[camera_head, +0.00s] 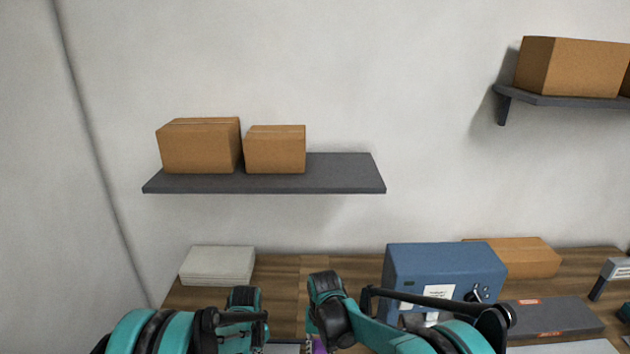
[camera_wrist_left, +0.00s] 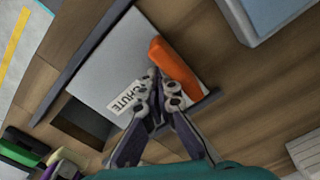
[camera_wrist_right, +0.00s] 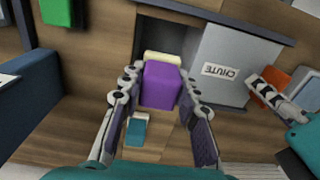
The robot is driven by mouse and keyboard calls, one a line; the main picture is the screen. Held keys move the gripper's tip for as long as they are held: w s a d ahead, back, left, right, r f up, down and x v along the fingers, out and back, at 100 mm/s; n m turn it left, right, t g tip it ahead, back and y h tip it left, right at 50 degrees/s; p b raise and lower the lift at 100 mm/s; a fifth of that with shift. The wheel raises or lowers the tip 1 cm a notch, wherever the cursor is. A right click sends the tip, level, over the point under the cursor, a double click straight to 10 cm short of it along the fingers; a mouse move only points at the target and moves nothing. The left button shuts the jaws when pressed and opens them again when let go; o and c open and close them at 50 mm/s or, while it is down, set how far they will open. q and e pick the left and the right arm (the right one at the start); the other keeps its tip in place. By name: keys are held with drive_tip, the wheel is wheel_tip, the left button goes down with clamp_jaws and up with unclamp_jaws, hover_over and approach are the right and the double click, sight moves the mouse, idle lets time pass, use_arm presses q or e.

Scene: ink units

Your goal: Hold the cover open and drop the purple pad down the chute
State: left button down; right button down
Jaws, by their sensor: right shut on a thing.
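The purple pad (camera_wrist_right: 160,84) is between the fingers of my right gripper (camera_wrist_right: 160,92), shut on it; a cream strip shows at its far end. A bit of purple (camera_head: 318,347) shows low in the head view. Beyond the pad is the dark chute opening (camera_wrist_right: 147,38); it also shows in the left wrist view (camera_wrist_left: 84,122). The grey cover (camera_wrist_right: 222,60), labelled CHUTE, lies beside the opening, leaving part of it uncovered. Its orange handle (camera_wrist_left: 176,68) is at my left gripper (camera_wrist_left: 163,84), whose fingertips are close together against the handle's side, with nothing visible between them.
A teal-and-white block (camera_wrist_right: 136,130) lies below the purple pad. A green block (camera_wrist_right: 57,12) is at the upper left there. A white stack (camera_head: 217,265) sits at the back left.

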drive_tip(key=shift+s+d+f, duration=0.15)
drive_tip(key=shift+s+f, duration=0.05)
drive_tip(key=shift+f, duration=0.5)
drive_tip(key=shift+s+d+f, duration=0.1)
drive_tip(key=shift+s+f, duration=0.05)
drive_tip(key=shift+f, duration=0.55)
drive_tip(key=shift+c, duration=1.6)
unclamp_jaws()
drive_tip(key=o, duration=0.3)
drive_tip(key=shift+r, duration=0.1)
drive_tip(key=shift+r, duration=3.4)
